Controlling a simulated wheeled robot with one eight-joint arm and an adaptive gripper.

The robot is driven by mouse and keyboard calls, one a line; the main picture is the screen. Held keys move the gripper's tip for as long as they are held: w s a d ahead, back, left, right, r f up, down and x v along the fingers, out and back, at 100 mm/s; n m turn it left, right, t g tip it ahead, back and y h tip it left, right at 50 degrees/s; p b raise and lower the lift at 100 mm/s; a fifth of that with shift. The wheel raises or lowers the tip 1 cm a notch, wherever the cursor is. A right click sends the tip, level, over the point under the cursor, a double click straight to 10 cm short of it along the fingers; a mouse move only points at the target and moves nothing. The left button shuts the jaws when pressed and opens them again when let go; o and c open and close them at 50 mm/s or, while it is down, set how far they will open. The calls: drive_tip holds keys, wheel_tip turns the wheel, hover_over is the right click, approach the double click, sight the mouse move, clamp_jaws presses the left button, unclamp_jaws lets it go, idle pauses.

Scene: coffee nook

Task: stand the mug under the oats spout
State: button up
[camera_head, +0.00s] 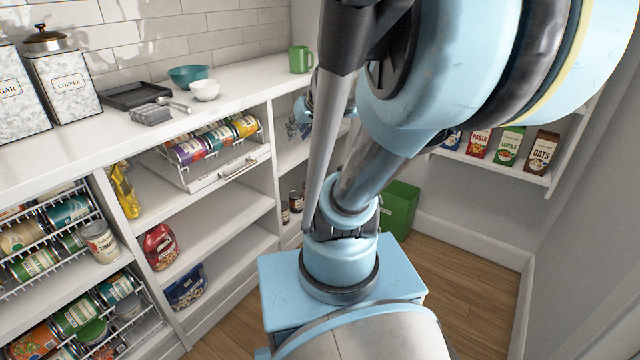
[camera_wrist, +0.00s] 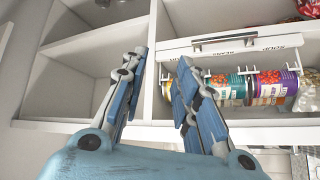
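A green mug (camera_head: 300,59) stands upright on the white counter near its far right end, beside my arm in the head view. It does not show in the wrist view. A brown carton labelled OATS (camera_head: 541,152) stands on the right-hand shelf; I see no spout in either view. My gripper (camera_wrist: 161,62) has its two blue fingers apart with nothing between them. It faces the white shelving under the counter. In the head view my arm hides most of the gripper, so its exact distance from the mug is unclear.
The counter (camera_head: 228,82) also holds a teal bowl (camera_head: 188,75), a white bowl (camera_head: 205,90), a dark tray (camera_head: 135,95) and canisters (camera_head: 65,84). A can rack (camera_head: 215,146) sits below, also in the wrist view (camera_wrist: 245,88). A green bin (camera_head: 400,207) stands behind my arm.

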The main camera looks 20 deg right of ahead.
drive_tip(key=s+d+f+g+h, duration=0.1)
drive_tip(key=s+f, duration=0.3)
drive_tip(key=s, duration=0.4)
drive_tip(key=s+d+f+m+g+h, duration=0.1)
drive_tip(key=s+f+g, duration=0.3)
drive_tip(key=s, duration=0.4)
drive_tip(key=shift+s+d+f+g+h, duration=0.3)
drive_tip(key=shift+s+d+f, duration=0.05)
drive_tip(key=shift+w+f, duration=0.2)
drive_tip(key=shift+w, duration=0.3)
